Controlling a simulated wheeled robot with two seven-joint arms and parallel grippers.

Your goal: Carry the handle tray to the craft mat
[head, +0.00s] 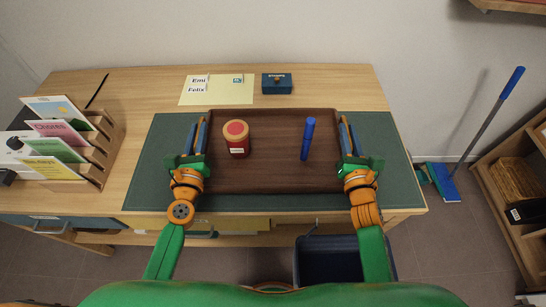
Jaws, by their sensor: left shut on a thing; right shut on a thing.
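The handle tray (270,178) is dark brown wood and lies over the dark green craft mat (140,180). I cannot tell whether it touches the mat or is held just above it. A jar with a red and tan lid (237,140) stands in its left half, and a blue cylinder (308,138) stands in its right half. My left gripper (198,138) is shut at the tray's left side. My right gripper (346,140) is shut at its right side. The fingers hide the handles.
The mat lies on a wooden desk (330,85). Behind the tray are a cream sheet with cards (225,95) and a small blue box (277,83). A wooden card rack (100,150) stands at the left. A dark bin (325,260) is below the desk's front edge.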

